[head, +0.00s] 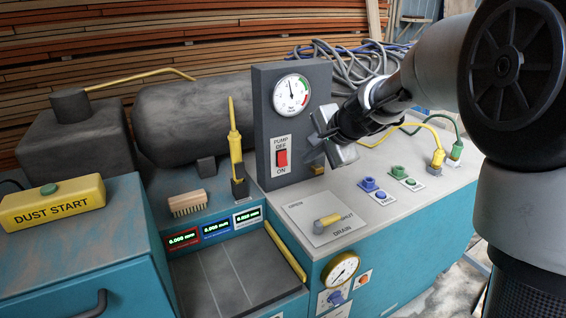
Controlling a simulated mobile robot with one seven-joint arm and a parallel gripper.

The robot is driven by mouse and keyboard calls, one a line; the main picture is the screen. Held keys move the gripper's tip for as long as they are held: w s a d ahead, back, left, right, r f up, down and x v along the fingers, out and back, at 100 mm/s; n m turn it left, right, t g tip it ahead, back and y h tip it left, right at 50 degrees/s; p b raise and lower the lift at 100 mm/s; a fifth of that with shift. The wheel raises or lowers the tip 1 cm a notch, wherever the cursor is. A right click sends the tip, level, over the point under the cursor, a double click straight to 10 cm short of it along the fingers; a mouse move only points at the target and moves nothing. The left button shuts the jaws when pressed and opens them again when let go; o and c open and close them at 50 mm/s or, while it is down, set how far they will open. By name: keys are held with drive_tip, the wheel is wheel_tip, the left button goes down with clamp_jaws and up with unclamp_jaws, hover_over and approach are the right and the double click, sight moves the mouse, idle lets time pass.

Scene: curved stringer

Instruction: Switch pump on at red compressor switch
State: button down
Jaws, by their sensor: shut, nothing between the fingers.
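The red compressor switch (282,158) is a rocker on a white plate marked PUMP, OFF above and ON below. It sits on the front of an upright dark grey panel (262,105), under a round gauge (291,94). I cannot tell which way the rocker is tipped. My gripper (330,153) is shut and empty, to the right of the switch and apart from it in the picture. It hangs over the bench top, in front of the panel's right side. Its fingertips are small and partly hidden by the gripper body.
A yellow DRAIN lever (328,220), blue (368,184) and green (398,172) fittings, and yellow and green hoses occupy the bench top. A yellow-handled tool (235,145) stands left of the panel, near a brush (187,204). A yellow DUST START box (52,204) is far left.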

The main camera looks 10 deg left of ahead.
approach(283, 165)
wheel_tip(283, 165, down, 4)
drive_tip(key=w+a, duration=0.2)
drive_tip(key=w, duration=0.1)
drive_tip(key=shift+w+f, duration=0.1)
drive_tip(key=shift+f, duration=0.15)
drive_tip(key=shift+w+a+f, duration=0.1)
drive_tip(key=shift+w, duration=0.05)
idle(0.4)
drive_tip(key=shift+r, duration=0.2)
